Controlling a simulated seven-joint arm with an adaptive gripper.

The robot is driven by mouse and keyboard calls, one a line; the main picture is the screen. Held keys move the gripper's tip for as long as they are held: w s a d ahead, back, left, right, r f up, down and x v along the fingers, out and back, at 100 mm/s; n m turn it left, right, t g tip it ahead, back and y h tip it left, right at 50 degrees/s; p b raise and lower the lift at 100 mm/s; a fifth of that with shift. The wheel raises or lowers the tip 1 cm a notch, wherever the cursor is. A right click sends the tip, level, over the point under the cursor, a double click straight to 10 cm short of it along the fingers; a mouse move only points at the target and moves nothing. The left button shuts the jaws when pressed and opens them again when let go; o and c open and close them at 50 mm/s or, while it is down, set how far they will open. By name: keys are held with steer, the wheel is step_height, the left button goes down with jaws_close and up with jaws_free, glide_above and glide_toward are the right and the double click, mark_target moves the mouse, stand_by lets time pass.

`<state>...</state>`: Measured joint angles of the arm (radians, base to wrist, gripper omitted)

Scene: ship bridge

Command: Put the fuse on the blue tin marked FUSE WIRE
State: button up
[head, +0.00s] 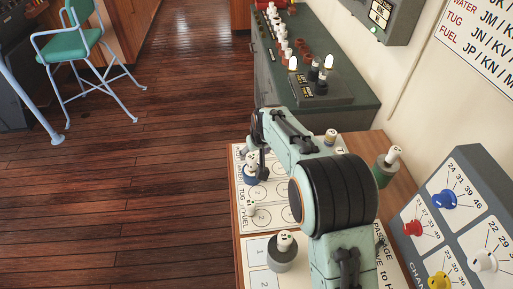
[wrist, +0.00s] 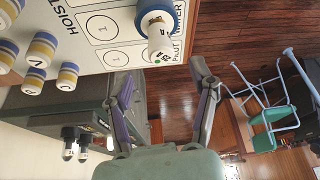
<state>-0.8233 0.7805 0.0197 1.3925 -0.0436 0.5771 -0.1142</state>
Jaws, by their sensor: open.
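A white fuse (head: 252,159) with small dark marks stands upright on a dark blue tin (head: 250,177) on the printed sheet. The wrist view is upside down; there the fuse (wrist: 160,44) shows a green dot and sits against the blue tin (wrist: 148,8). The FUSE WIRE lettering is not legible. My gripper (wrist: 163,74) is open, its fingers apart on either side of the fuse's line, with nothing between them. In the head view its fingers are partly hidden behind my arm, close beside the fuse.
A grey tin (head: 285,259) and a green tin (head: 383,174) each carry a white piece. A knob panel (head: 450,215) is at right. A dark cabinet (head: 330,95) stands behind. Several banded pieces (wrist: 40,50) are at left in the wrist view.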

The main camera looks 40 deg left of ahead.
steer(key=shift+v, duration=1.8)
steer(key=s+d+r+m+h, duration=0.1)
steer(key=d+r+m, duration=0.15)
steer(key=d, duration=0.55)
steer(key=s+d+r+m, duration=0.1)
steer(key=s+d+r, duration=0.15)
steer(key=d, duration=0.65)
steer(key=s+d+r+m+h, duration=0.15)
steer(key=d+r, duration=0.25)
steer(key=d, duration=0.4)
steer(key=s+d+f+m+g, duration=0.1)
steer(key=s+d+m, duration=0.4)
steer(key=s+d, duration=0.8)
steer(key=s+g, duration=0.1)
steer(key=s, duration=0.3)
steer(key=shift+f+g, duration=0.4)
